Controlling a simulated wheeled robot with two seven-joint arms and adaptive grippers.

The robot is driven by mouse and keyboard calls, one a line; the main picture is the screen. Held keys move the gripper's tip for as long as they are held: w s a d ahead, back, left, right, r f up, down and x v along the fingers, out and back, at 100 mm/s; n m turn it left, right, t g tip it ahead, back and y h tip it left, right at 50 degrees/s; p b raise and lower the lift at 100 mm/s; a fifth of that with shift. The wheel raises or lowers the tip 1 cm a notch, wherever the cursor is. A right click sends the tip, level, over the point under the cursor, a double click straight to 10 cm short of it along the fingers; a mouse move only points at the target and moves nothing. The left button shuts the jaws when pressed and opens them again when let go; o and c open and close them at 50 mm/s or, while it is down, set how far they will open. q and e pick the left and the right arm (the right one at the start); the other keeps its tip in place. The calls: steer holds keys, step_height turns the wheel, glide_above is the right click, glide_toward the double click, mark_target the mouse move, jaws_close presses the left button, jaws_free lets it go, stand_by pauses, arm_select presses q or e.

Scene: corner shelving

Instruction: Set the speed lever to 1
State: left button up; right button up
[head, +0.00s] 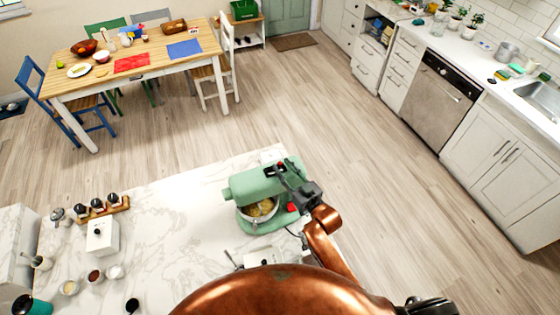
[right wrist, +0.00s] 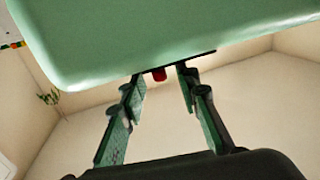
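The green stand mixer (head: 248,183) stands on the marble counter near its right edge, with a metal bowl (head: 258,212) holding something yellowish under its head. My right gripper (head: 287,174) is at the right side of the mixer head. In the right wrist view the fingers (right wrist: 158,84) are apart, just under the edge of the green mixer head (right wrist: 170,40). A small red lever knob (right wrist: 159,74) shows between the fingertips, with space on both sides. The lever's speed setting cannot be read. My left gripper is not seen.
On the marble counter (head: 180,210) a spice rack (head: 97,211), a white box (head: 102,235) and several small bowls stand to the left. The middle of the counter is clear. A wooden table (head: 135,65) with chairs stands far behind on open floor.

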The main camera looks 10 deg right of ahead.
steer(key=shift+w+a, duration=0.25)
steer(key=shift+w, duration=0.45)
steer(key=shift+w+a+r, duration=0.1)
steer(key=shift+w+a, duration=0.05)
steer(key=shift+w, duration=0.15)
steer(key=shift+w+a, duration=0.1)
steer(key=shift+w, duration=0.2)
steer(key=shift+s, duration=0.1)
steer(key=c, duration=0.7)
jaws_close()
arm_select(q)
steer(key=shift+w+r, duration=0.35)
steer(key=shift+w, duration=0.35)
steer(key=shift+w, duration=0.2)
